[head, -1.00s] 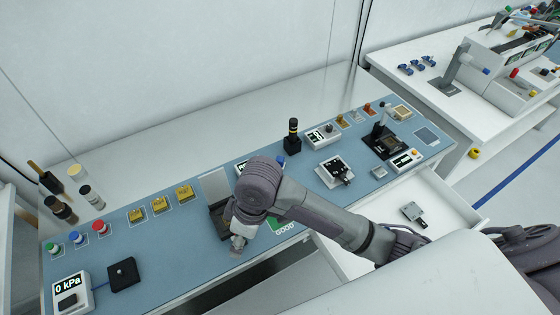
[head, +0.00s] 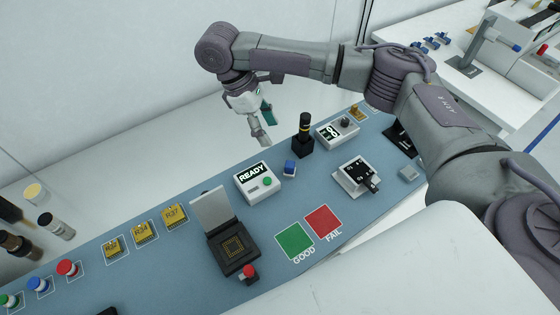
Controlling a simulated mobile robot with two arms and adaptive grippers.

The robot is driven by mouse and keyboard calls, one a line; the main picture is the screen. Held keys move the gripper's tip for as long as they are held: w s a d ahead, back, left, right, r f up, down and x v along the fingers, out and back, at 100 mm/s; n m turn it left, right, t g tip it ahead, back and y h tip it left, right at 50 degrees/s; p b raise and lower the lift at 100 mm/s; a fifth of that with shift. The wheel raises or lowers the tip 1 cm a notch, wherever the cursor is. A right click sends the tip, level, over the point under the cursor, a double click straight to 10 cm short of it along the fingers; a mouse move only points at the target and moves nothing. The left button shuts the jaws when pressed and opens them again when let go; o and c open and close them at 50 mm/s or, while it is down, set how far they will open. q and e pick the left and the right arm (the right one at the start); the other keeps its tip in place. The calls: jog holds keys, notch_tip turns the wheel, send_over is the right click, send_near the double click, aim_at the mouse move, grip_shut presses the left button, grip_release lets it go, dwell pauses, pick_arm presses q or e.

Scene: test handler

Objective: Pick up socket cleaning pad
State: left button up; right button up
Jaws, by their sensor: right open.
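A small blue block with a pale base (head: 290,167) stands on the blue bench mat between the READY box and a black cylinder; it may be the socket cleaning pad, but no label shows. My left gripper is not in view.
The READY box (head: 258,183) and black cylinder (head: 303,135) flank the block closely. A red-button post (head: 249,273) stands before the socket. Green GOOD (head: 295,241) and red FAIL (head: 323,221) areas are bare. My right arm covers the upper right.

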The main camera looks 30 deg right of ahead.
jog(key=p, duration=0.1)
send_over(290, 164)
jog(key=w+a, duration=0.1)
jog(key=a, duration=0.1)
notch_tip(290, 164, down, 6)
jog(key=r, duration=0.1)
jog(key=x, duration=0.2)
jog(key=p+x, duration=0.1)
jog(key=shift+w+f, duration=0.2)
jog(key=shift+f, duration=0.05)
jog(key=p+x, duration=0.1)
jog(key=x, duration=0.2)
jog(key=shift+w+d+f, duration=0.1)
jog(key=shift+d+f, duration=0.05)
jog(key=shift+f, duration=0.4)
grip_shut()
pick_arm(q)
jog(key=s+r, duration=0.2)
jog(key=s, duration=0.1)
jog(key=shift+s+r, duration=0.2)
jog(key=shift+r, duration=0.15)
